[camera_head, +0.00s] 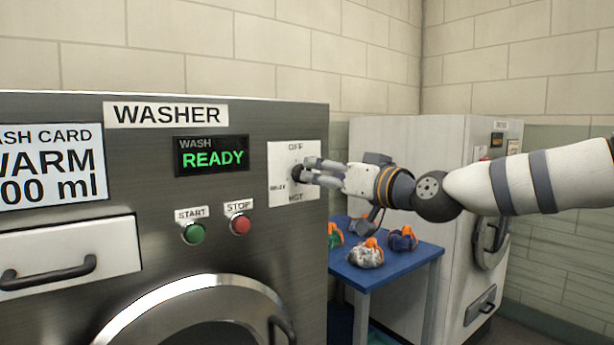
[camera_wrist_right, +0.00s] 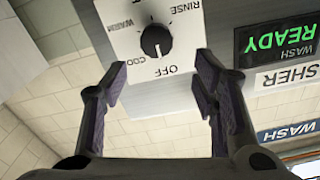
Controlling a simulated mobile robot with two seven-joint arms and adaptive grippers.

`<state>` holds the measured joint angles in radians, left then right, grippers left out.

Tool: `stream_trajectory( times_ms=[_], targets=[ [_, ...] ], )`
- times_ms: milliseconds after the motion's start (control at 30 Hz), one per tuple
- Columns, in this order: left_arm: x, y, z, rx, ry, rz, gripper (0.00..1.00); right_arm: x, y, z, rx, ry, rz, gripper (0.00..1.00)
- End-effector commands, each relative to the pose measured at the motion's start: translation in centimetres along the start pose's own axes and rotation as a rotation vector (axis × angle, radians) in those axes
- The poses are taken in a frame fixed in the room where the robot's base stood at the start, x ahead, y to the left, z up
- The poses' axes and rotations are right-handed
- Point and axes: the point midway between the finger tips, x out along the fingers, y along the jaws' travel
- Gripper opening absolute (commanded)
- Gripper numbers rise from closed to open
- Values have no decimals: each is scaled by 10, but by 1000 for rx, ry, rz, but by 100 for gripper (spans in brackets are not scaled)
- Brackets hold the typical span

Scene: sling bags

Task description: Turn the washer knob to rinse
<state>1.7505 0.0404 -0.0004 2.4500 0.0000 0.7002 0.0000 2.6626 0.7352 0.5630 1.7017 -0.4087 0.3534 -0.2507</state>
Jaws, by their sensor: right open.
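The washer knob (camera_head: 296,173) is a small dark dial on a white panel (camera_head: 281,195) at the right of the washer front. In the right wrist view the knob (camera_wrist_right: 156,41) shows upside down, with its white mark toward OFF. RINSE and WARM are other labels around it. My right gripper (camera_head: 309,172) is in front of the panel, its fingers pointing at the knob and partly covering it. In the wrist view the right gripper's fingers (camera_wrist_right: 160,78) are spread wide, with nothing between the tips; the knob shows beyond them. My left gripper is not in view.
The washer's display (camera_head: 211,156) reads WASH READY. A green start button (camera_head: 193,233) and a red stop button (camera_head: 240,224) are below it. A blue table (camera_head: 388,269) with several small bundles stands right of the washer. A second machine (camera_head: 400,140) is behind it.

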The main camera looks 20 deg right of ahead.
Motion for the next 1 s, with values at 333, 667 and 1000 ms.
stream_trajectory(
  times_ms=[333, 667, 1000],
  targets=[
    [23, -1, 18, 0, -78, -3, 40, 61, 4, 12, 6, -14, 4, 54],
    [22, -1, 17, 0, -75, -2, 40, 62, 3, 7, 5, -9, 2, 40],
    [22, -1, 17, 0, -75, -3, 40, 62, 3, 8, 9, -9, 3, 6]
  ],
)
